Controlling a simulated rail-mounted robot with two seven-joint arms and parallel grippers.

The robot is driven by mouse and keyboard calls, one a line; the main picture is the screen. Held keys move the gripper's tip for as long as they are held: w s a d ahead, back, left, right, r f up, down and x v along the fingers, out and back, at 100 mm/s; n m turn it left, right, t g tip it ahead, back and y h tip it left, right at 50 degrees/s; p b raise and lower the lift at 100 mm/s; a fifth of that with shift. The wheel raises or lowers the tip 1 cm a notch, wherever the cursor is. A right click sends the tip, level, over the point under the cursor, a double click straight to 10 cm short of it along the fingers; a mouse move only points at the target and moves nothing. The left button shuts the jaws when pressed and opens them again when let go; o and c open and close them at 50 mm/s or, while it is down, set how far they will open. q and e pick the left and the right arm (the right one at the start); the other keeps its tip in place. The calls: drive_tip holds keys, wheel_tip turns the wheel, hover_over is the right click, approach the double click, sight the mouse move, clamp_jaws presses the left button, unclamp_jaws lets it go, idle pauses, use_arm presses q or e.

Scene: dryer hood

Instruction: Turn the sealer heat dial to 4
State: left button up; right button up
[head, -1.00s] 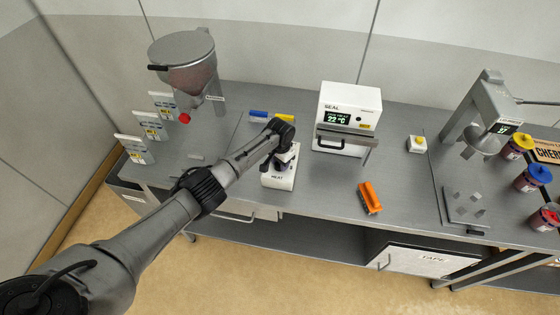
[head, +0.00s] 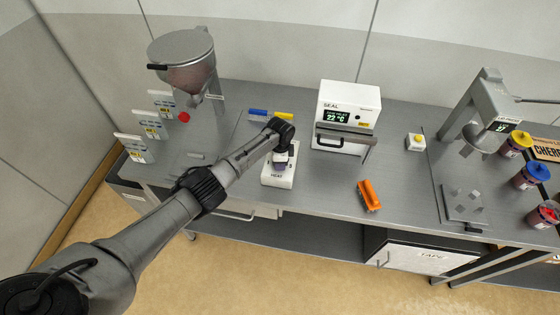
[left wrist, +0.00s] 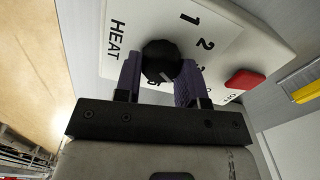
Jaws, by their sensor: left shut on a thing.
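The white heat control box (head: 278,179), marked HEAT, stands on the bench left of the sealer (head: 348,112). Its face fills much of the left wrist view (left wrist: 222,28), with the numerals 1 and 2 readable. The black round heat dial (left wrist: 161,58) sits between the purple fingers of my left gripper (left wrist: 160,78), which is shut on it. In the head view my left gripper (head: 281,160) is above the box and hides the dial. The gripper covers the lower numerals, and I cannot tell the dial's setting. My right gripper is not in view.
A red part (left wrist: 245,79) sits on the box face. The sealer display reads 22 °C. An orange tool (head: 369,196) lies right of the box; blue and yellow pieces (head: 270,115) lie behind it. A hopper (head: 184,62) stands at the back left.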

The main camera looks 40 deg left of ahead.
use_arm(q)
drive_tip(key=shift+m, duration=0.6)
drive_tip(key=o, duration=0.9)
drive_tip(key=shift+o, duration=0.2)
wheel_tip(320, 180, up, 14)
drive_tip(key=shift+p, duration=0.35)
drive_tip(key=shift+f, duration=0.1)
idle(0.3)
